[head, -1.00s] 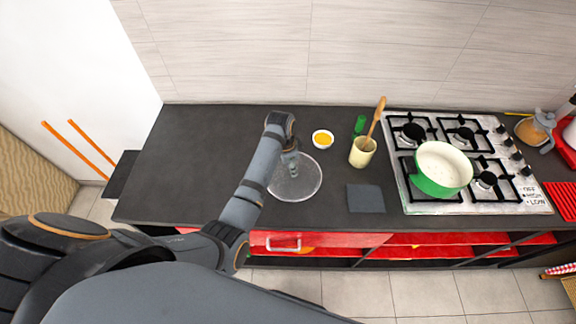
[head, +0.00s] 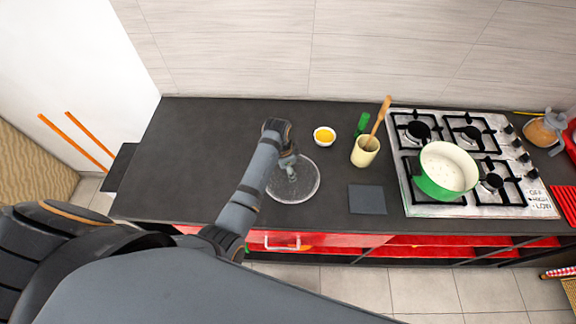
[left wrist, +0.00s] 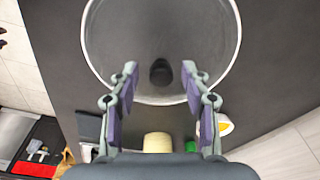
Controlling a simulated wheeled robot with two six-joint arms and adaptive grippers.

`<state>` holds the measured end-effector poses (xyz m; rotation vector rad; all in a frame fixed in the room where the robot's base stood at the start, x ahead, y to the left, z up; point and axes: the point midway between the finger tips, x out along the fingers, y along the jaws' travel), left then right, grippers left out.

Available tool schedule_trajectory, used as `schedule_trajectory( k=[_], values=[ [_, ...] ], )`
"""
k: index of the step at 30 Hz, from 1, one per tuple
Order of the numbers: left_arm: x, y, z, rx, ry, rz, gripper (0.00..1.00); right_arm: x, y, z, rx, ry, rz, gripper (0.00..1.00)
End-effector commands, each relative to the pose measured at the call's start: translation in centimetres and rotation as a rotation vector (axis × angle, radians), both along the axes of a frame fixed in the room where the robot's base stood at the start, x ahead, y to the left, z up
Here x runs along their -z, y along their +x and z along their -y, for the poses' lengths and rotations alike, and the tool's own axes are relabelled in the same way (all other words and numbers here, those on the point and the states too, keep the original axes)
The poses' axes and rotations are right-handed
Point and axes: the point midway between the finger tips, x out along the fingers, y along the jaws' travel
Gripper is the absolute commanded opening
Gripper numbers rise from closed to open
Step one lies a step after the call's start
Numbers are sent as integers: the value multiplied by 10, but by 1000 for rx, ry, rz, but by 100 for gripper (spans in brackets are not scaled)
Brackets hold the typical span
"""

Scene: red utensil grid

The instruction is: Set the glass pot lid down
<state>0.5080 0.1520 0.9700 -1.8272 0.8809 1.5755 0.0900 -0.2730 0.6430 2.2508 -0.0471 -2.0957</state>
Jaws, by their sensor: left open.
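The glass pot lid (head: 305,186) lies on the dark countertop, clear with a pale rim. In the left wrist view the lid (left wrist: 115,45) fills the upper middle, with its dark knob (left wrist: 161,72) between and just beyond my fingertips. My left gripper (head: 291,170) is above the lid in the head view. It is open in the left wrist view (left wrist: 160,80), with a finger on each side of the knob and a gap visible around it. My right gripper is not in view. The green pot (head: 446,171) stands uncovered on the hob.
The gas hob (head: 410,203) is at the right. A dark square mat (head: 367,199), a cream utensil cup (head: 364,152) with a wooden spoon, a green item (head: 362,122) and a small yellow-filled bowl (head: 324,136) lie between lid and hob. Countertop left of the lid is clear.

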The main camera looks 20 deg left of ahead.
Motion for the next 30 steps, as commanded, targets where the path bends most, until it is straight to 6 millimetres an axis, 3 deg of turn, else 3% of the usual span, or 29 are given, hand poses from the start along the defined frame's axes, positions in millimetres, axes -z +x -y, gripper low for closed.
schedule_trajectory(
  k=[3,6,15,21,30],
  values=[
    [-17,0,-2,-1,0,6,47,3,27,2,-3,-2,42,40],
    [-40,-2,-5,-1,0,8,47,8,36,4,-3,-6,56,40],
    [-103,-8,-12,-1,-1,6,47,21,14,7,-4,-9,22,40],
    [-116,-10,-13,0,-1,2,47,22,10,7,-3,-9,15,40],
    [-116,-10,-13,0,0,1,47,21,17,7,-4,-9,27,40]
  ],
)
